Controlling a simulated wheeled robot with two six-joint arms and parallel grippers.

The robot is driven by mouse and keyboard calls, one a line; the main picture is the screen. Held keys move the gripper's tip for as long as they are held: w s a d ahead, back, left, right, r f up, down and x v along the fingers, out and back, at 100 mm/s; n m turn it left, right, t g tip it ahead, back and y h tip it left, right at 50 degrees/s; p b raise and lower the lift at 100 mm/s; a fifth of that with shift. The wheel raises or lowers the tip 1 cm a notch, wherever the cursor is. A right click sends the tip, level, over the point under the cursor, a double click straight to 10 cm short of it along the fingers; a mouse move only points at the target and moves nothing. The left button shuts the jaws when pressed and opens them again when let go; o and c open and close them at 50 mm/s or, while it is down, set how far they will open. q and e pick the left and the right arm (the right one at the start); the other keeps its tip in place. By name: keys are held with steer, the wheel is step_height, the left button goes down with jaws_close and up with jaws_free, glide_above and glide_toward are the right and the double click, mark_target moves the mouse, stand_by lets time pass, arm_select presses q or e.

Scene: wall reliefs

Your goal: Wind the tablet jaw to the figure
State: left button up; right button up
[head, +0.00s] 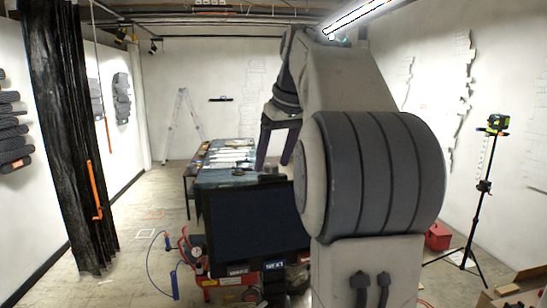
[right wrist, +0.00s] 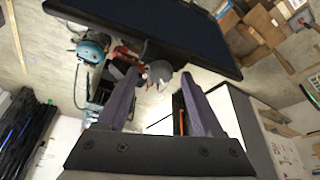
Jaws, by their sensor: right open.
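A large dark flat screen (head: 255,222), likely the tablet, stands upright in front of me in the head view. In the right wrist view the dark screen (right wrist: 150,18) crosses the top of the picture. My right gripper (head: 273,166) hangs above and behind the screen's top edge, its two purple fingers apart and empty. In the right wrist view, a grey rounded part (right wrist: 159,70) and red parts show between the open fingers (right wrist: 160,76), below the screen; I cannot tell whether they touch. I cannot make out the jaw's scale or figure. My left gripper is not in view.
A red machine with a gauge (head: 197,252) and a blue hose stands left of the screen. A long table (head: 228,160) with papers lies behind. A black curtain (head: 68,130) hangs left; a tripod (head: 484,187) stands right. The floor at left is mostly clear.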

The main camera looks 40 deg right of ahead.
steer(key=shift+f, duration=0.1)
jaws_close()
steer(key=shift+a+m+h, duration=0.1)
steer(key=shift+m+h, duration=0.5)
steer(key=shift+m, duration=1)
jaws_free()
steer(key=v, duration=1)
steer(key=shift+r, duration=0.25)
